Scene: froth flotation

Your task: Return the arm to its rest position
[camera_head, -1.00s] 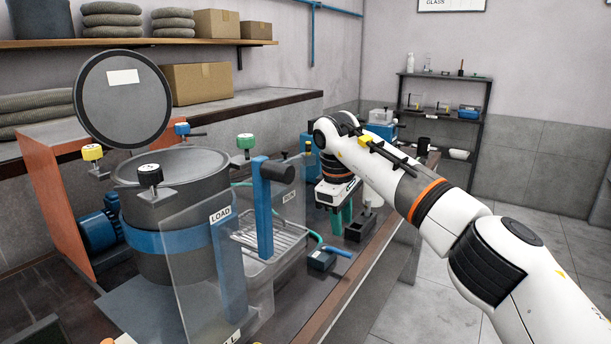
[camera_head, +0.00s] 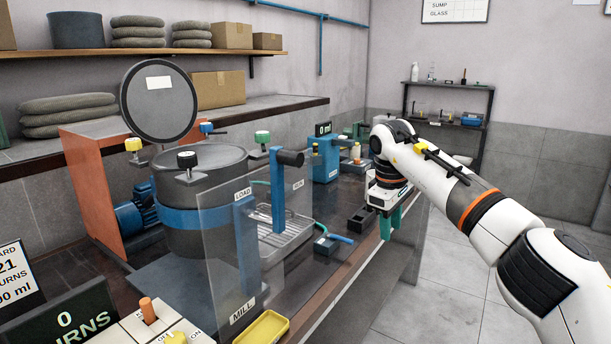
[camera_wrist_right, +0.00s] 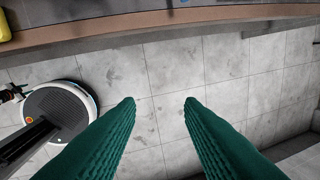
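My right arm comes in from the right in the head view. Its gripper (camera_head: 391,222) has green fingers and points down beside the front edge of the bench (camera_head: 349,262). In the right wrist view the two green fingers (camera_wrist_right: 160,101) stand apart with only tiled floor between them, so the gripper is open and empty. The bench edge also shows across the top of the right wrist view (camera_wrist_right: 200,14). My left gripper is in neither view.
On the bench stand the grey mill drum (camera_head: 203,189) with its round lid (camera_head: 160,103) raised, a clear LOAD/MILL panel (camera_head: 220,250), a metal tray (camera_head: 305,222), a yellow dish (camera_head: 262,329) and a blue machine (camera_head: 326,160). Open floor (camera_head: 440,270) lies right of the bench.

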